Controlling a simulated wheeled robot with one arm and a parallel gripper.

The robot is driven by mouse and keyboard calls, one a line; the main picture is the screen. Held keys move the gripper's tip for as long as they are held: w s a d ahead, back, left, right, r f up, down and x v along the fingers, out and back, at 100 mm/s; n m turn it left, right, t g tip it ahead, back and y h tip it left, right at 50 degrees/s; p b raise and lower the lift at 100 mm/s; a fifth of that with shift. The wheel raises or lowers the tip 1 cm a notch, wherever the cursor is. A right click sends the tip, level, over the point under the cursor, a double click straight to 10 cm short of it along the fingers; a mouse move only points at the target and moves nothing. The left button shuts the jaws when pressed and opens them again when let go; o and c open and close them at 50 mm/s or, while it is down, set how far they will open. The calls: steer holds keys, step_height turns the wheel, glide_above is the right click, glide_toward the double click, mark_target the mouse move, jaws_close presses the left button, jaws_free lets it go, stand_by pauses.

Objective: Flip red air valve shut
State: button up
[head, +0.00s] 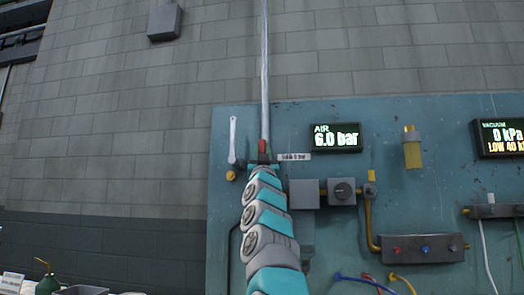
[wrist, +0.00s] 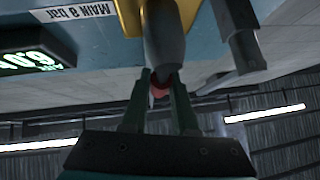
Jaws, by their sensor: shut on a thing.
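The red air valve (head: 263,146) shows as a small red handle at the lower end of the vertical grey pipe (head: 264,70) on the teal panel. In the head view the handle stands upright, in line with the pipe. My gripper (head: 263,160) is at the handle, and my arm hides the valve body below. In the wrist view my gripper (wrist: 161,100) has its two fingers shut on the red handle (wrist: 160,90). Only a little red shows between the fingers, below a grey rounded part (wrist: 164,45).
The air display (head: 336,137) reads 6.0 bar, beside the valve's label (head: 294,157). A wrench (head: 232,138) hangs at left. Grey boxes (head: 342,191) and a yellow pipe (head: 370,220) lie right of my arm. A vacuum display (head: 501,138) is farther right.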

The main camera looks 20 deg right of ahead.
jaws_close()
